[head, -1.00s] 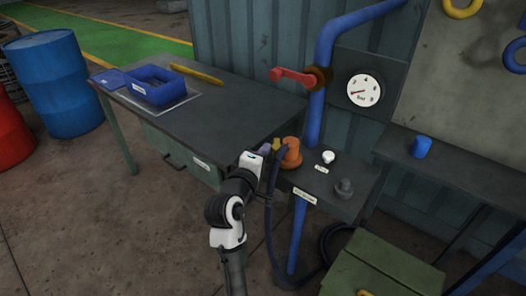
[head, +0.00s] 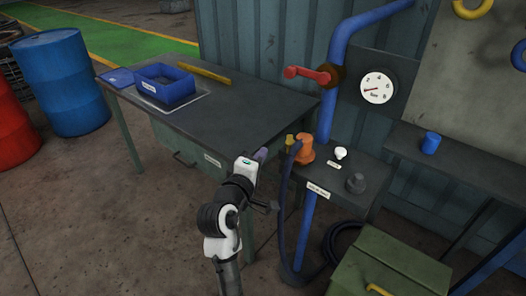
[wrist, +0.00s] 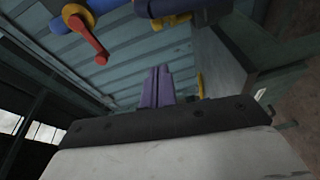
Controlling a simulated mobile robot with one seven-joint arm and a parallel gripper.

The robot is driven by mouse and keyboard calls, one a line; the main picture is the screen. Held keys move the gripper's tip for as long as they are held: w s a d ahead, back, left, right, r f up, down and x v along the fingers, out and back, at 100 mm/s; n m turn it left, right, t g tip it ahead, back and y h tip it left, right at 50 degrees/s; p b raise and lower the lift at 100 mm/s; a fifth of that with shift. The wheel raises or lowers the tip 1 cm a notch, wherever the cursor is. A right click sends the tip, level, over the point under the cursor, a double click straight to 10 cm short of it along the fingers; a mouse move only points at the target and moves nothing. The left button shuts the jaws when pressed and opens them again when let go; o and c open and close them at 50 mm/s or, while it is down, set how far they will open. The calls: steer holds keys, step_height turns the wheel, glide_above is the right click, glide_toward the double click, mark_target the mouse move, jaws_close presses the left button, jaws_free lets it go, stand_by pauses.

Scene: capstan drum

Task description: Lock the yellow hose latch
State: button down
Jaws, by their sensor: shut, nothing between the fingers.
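The yellow hose latch (head: 289,141) shows in the head view as a small piece at the left side of the orange coupling (head: 305,150). A dark hose (head: 284,195) hangs down from the coupling. My gripper (head: 262,154) is left of the latch, apart from it, near the front edge of the workbench. In the wrist view its purple fingers (wrist: 158,86) are together with nothing between them. A yellow piece (wrist: 168,21) shows beyond the fingers in the wrist view; I cannot tell if it is the latch.
A red valve handle (head: 308,73) sits on the blue pipe (head: 337,75) beside a gauge (head: 377,88). The workbench (head: 235,107) holds a blue bin (head: 165,86) and a yellow bar. A white knob (head: 340,153) stands right of the coupling. A green box (head: 390,265) is below.

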steer(key=s, duration=0.2)
steer(key=s+a+b, duration=0.1)
steer(key=s, duration=0.2)
steer(key=shift+s, duration=0.35)
